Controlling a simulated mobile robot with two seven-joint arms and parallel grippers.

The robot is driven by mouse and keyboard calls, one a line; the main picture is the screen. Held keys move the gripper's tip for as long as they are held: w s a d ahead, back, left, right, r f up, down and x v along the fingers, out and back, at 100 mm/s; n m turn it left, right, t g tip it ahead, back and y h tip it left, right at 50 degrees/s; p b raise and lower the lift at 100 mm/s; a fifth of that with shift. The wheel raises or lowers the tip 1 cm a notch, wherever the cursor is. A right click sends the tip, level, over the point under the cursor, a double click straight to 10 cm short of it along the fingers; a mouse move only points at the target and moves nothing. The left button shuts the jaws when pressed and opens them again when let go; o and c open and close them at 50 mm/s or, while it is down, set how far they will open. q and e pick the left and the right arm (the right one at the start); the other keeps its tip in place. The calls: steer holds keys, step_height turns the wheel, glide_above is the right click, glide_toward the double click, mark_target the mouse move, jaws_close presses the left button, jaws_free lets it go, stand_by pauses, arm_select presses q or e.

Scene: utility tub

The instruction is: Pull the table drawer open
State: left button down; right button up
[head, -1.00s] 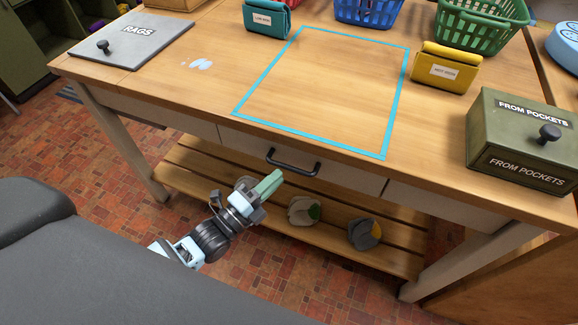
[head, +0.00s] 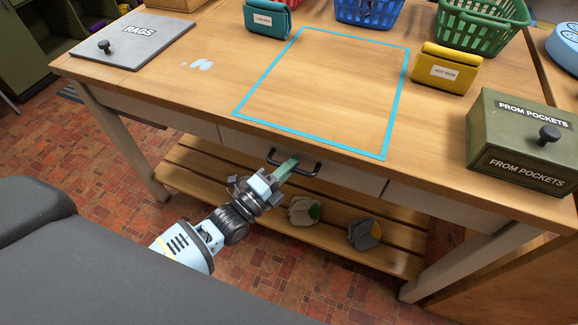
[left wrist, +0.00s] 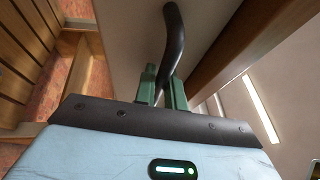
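The table drawer (head: 330,176) is a pale front panel under the table top, and it sits flush with the table. Its dark bar handle (head: 313,172) also shows in the left wrist view (left wrist: 174,35). My left gripper (head: 287,167) is at the left part of the handle. In the left wrist view its two green fingers (left wrist: 164,88) stand on either side of the bar, with little or no gap, and look shut on it. Part of the handle is hidden behind the fingers. My right gripper is not in view.
On the wooden table (head: 210,100) are a teal pouch (head: 267,19), a yellow pouch (head: 445,70), a green box (head: 515,140), baskets and a grey RAGS board (head: 135,40). A slatted shelf (head: 220,175) below holds two bundles. Blue tape outlines a clear area.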

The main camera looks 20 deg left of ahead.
arm_select(q)
steer(key=shift+s, duration=0.1)
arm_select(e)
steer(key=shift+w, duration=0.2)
